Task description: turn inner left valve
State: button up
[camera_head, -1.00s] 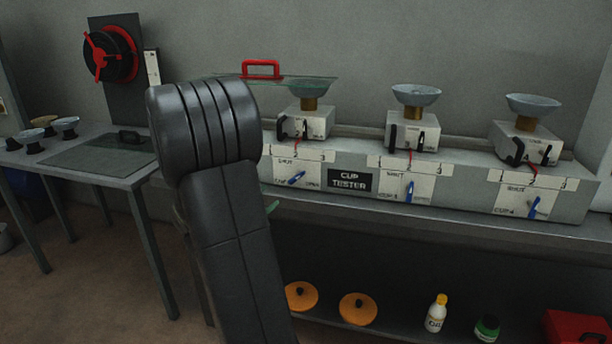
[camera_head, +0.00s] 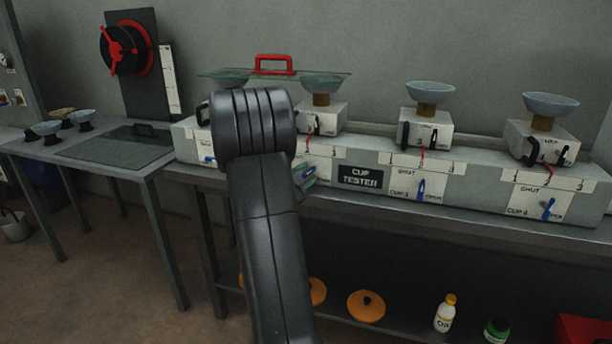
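The cup tester (camera_head: 386,190) is a long grey bench unit with cups on boxes and white valve panels with blue handles. The inner left valve (camera_head: 309,171) is on the panel just left of the "CUP TESTER" sign; only a bit of its blue handle shows. My black arm covers the area to its left. The green and grey tip of my gripper (camera_head: 302,177) shows at the arm's right edge, at or very near this handle. Contact and finger opening cannot be made out. The two right valves (camera_head: 421,189) (camera_head: 548,209) show clearly, with upright or slightly tilted handles.
A glass plate with a red handle (camera_head: 274,65) lies over the two left cups. A side table (camera_head: 146,176) with small cups stands left, below a red wheel (camera_head: 125,50). Orange lids (camera_head: 366,306) and bottles (camera_head: 446,313) sit on the lower shelf.

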jog(key=shift+w+d, duration=0.15)
jog(key=shift+w, duration=0.05)
grip_shut()
jog(key=shift+m, duration=0.3)
jog(key=m+b, duration=0.1)
jog(key=m, duration=0.2)
jog(key=shift+g+y, duration=0.4)
jog(key=shift+m+g+y, duration=0.3)
jog(key=shift+m+y, duration=0.4)
jog(key=shift+m, duration=1.2)
